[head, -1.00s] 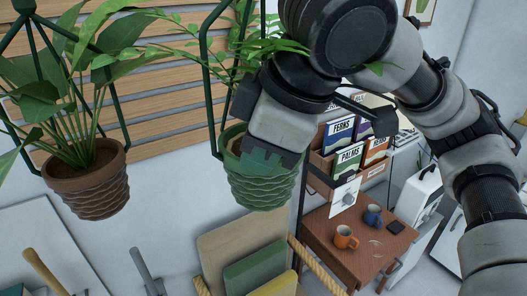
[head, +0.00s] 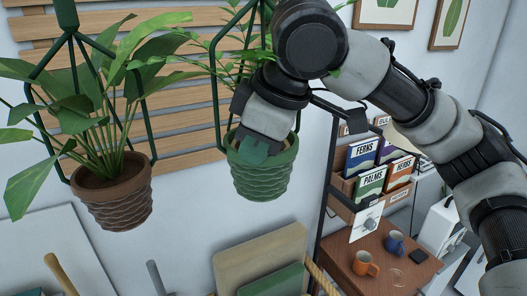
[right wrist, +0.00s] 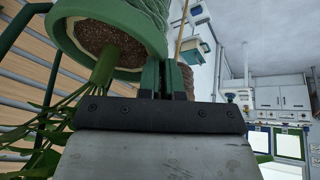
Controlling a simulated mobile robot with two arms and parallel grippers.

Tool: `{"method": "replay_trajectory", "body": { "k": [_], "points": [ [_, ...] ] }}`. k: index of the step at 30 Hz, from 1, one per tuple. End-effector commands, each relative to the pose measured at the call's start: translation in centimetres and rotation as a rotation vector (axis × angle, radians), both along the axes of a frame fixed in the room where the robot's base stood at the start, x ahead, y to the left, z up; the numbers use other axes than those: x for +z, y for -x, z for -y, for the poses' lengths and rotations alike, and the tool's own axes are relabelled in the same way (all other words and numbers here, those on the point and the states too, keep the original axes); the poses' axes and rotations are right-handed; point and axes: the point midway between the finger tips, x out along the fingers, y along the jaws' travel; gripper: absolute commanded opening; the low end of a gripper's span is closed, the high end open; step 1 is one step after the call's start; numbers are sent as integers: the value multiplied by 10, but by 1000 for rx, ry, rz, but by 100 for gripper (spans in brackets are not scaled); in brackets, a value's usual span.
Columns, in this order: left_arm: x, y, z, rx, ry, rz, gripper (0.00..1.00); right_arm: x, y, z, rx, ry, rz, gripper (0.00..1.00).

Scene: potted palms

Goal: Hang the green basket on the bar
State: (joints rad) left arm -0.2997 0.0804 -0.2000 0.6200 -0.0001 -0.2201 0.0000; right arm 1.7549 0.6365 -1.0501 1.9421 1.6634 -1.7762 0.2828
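The green basket (head: 262,180) is a ribbed green pot with a leafy plant, hung in dark green rods (head: 217,90) whose top leaves the head view. My right gripper (head: 258,152) is at its rim, with the fingers close together on the rim. In the right wrist view the fingers (right wrist: 165,80) lie against the pot (right wrist: 135,25), with soil and stems showing beside them. The basket is off the floor and looks roughly upright. The bar is not seen in either view. My left gripper is not in view.
A brown pot (head: 113,203) with a plant hangs in a similar frame to the left. Wooden slats (head: 190,155) are on the wall behind. To the right, a wooden rack holds books (head: 370,180) above a small table with an orange mug (head: 365,264) and a blue mug (head: 395,241).

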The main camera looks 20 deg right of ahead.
Motion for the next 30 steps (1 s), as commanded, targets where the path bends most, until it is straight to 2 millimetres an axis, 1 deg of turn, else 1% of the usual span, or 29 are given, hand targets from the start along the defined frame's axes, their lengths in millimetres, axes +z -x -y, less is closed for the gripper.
{"method": "replay_trajectory", "body": {
  "k": [28, 30],
  "points": [
    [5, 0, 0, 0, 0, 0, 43, 1, -73, -15, 1, -1, 2, 0],
    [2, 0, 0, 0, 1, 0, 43, -7, -72, -14, 2, -1, 0, 0]
  ]
}}
